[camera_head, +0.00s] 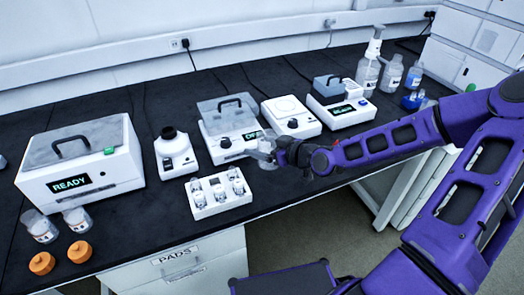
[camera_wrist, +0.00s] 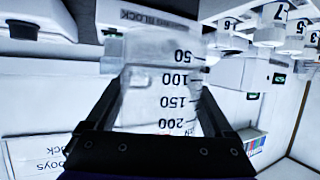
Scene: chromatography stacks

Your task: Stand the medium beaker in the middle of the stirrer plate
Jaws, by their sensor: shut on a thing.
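The medium beaker (camera_head: 263,157) is clear, with black graduations that show in the wrist view (camera_wrist: 160,88). My gripper (camera_head: 277,150) is shut on it, with one dark finger on each side of the glass in the wrist view (camera_wrist: 158,105). The beaker is held in front of the bench devices, near the bench's front edge. The stirrer plate (camera_head: 289,107) looks to be the white box with a round top and a dark front knob. It is behind and slightly right of my gripper, and its top looks bare. My gripper hides part of the beaker in the head view.
A lidded device (camera_head: 228,118) stands left of the stirrer plate, and a block device (camera_head: 340,103) stands right of it. A white rack (camera_head: 220,207) with small vessels lies in front. A large lidded box (camera_head: 80,160), two jars and two orange caps are at left.

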